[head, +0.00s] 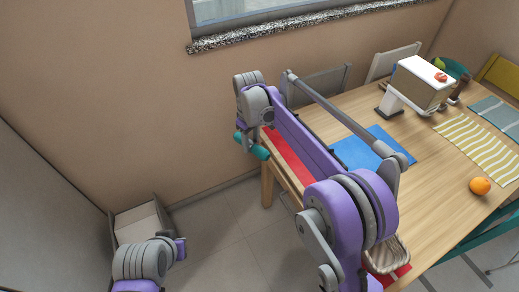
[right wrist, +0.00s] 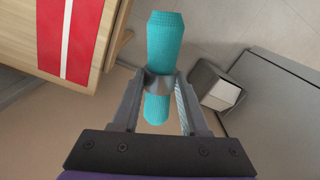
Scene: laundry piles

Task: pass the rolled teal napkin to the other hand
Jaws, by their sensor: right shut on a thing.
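The rolled teal napkin (right wrist: 165,38) is a textured cylinder. In the right wrist view it sticks out on both sides of my right gripper (right wrist: 160,85), which is shut around its middle. The fingertips and a grey band hide that middle part. In the head view the teal napkin (head: 259,153) is held out past the table's left end, clear of the tabletop, and my right gripper (head: 246,143) is partly hidden by its own wrist. Links of my left arm show at the bottom left of the head view, but no fingers of the left gripper can be seen.
The wooden table (head: 437,167) holds a red runner (head: 288,157), a blue cloth (head: 358,153), a striped cloth (head: 474,144), an orange (head: 480,186) and a box (head: 424,84). Floor between bin and table is clear.

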